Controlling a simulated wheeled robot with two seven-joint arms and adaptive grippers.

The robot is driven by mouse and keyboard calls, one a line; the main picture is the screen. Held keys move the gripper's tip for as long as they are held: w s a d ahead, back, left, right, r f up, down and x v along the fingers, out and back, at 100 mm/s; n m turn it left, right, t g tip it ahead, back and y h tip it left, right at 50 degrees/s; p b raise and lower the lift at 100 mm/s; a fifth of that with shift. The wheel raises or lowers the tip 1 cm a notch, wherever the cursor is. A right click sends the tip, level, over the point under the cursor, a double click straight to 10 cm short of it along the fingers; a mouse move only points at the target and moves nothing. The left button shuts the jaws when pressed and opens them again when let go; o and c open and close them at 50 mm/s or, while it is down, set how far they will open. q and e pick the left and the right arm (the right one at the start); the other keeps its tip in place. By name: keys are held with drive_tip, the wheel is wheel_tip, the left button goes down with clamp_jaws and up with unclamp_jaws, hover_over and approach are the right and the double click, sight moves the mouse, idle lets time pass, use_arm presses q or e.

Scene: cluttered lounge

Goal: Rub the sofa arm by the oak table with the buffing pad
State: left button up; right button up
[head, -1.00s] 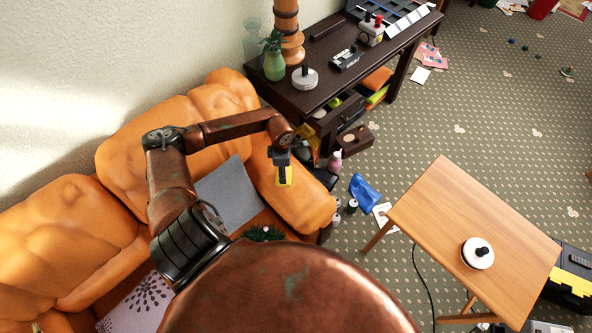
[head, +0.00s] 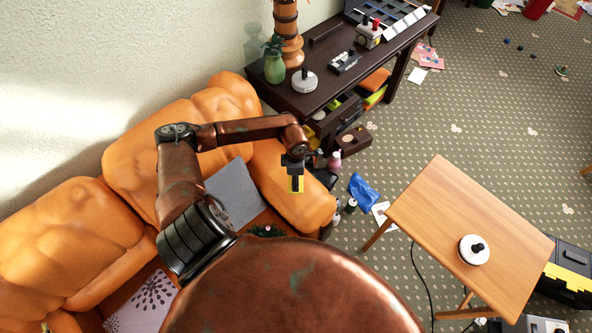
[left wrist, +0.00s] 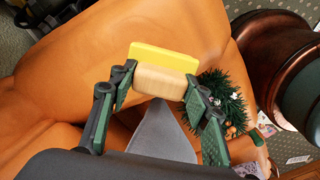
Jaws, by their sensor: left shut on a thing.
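The orange sofa arm (head: 308,206) by the oak table (head: 430,195) is the right end of the orange sofa. My left gripper (head: 296,178) is over this arm in the head view. It is shut on the buffing pad (head: 296,186), a pale block with a yellow layer. In the left wrist view the pad (left wrist: 164,62) sits between the two fingertips of my left gripper (left wrist: 160,82), with orange upholstery (left wrist: 200,25) behind it. I cannot tell whether the pad touches the sofa arm. My right gripper is not in view.
A grey cushion (head: 234,192) and a green spiky plant (left wrist: 222,98) are on the sofa. A dark desk (head: 320,97) with a lamp and vase stands behind the arm. A blue bag (head: 363,190) and bottles lie between sofa and oak table. A round white pad (head: 474,250) sits on that table.

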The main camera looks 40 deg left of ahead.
use_arm(q)
drive_tip(key=shift+r+p, duration=1.35)
drive_tip(key=shift+r, duration=1.2)
